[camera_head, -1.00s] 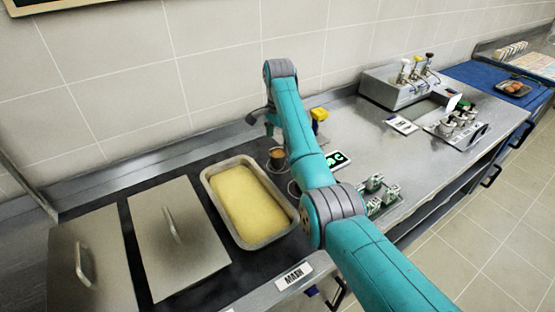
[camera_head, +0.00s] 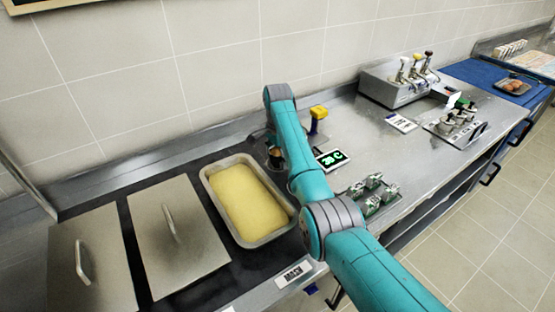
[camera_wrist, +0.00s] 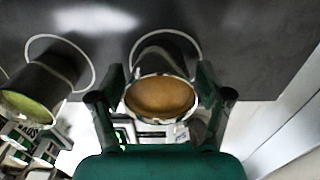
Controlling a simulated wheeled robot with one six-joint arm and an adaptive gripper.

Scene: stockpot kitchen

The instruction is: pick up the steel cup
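A steel cup (camera_wrist: 160,97) with brown contents stands upright on the dark counter in the wrist view, inside a white ring. In the head view the cup (camera_head: 275,152) shows partly, just beyond the pan's far right corner. My gripper (camera_wrist: 160,78) has one finger on each side of the cup, close to its rim. The fingers look open; contact with the cup is not clear. A second steel cup (camera_wrist: 35,90) with green contents stands to the left in the wrist view. My arm hides much of this area in the head view.
A pan of yellow mash (camera_head: 248,202) and lidded wells (camera_head: 178,238) lie to the left. A yellow-topped device (camera_head: 318,116), a green display (camera_head: 332,158) and small metal holders (camera_head: 372,192) are right of the cup. The wall stands close behind.

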